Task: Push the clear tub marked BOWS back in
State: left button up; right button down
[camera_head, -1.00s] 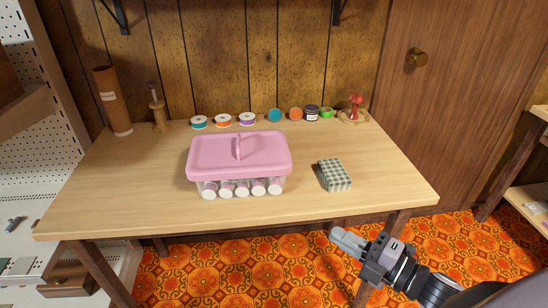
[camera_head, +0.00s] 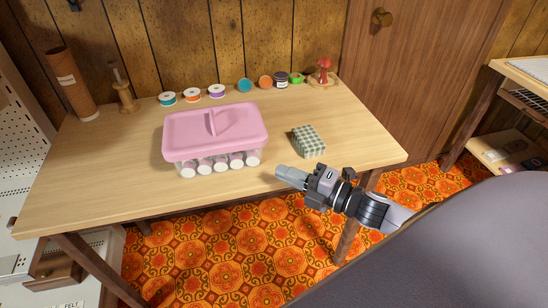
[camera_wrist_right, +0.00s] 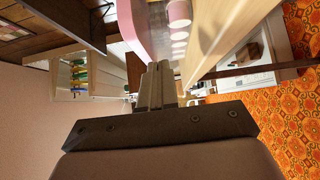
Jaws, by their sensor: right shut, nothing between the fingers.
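A clear tub (camera_head: 215,158) with a pink lid and several white-capped rolls or jars inside stands on the wooden table, near its front edge. I can read no BOWS marking on it. Its pink lid also shows at the top of the right wrist view (camera_wrist_right: 137,25). My right gripper (camera_head: 280,173) is shut and empty, just right of the tub's front right corner and close to the table's front edge. Its closed fingers show in the right wrist view (camera_wrist_right: 158,78). A gap seems to separate them from the tub. My left gripper is out of view.
A green checked box (camera_head: 309,141) lies right of the tub. Several ribbon spools (camera_head: 193,95), a red pincushion (camera_head: 324,68) and a brown tube (camera_head: 72,82) line the table's back. A low drawer (camera_head: 52,270) sticks out at lower left. The table's front left is clear.

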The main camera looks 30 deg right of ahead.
aim_at(258, 153)
jog(key=w, duration=0.4)
jog(key=shift+w+a, duration=0.1)
jog(key=shift+a, duration=0.15)
jog(key=shift+w+d, duration=0.25)
jog(key=shift+w, duration=0.6)
jog(key=shift+w+d+f, duration=0.1)
jog(key=shift+w+d, duration=0.15)
jog(key=shift+w, duration=0.6)
jog(key=shift+w+d, duration=0.2)
jog(key=shift+w, duration=0.6)
jog(key=shift+s, duration=0.15)
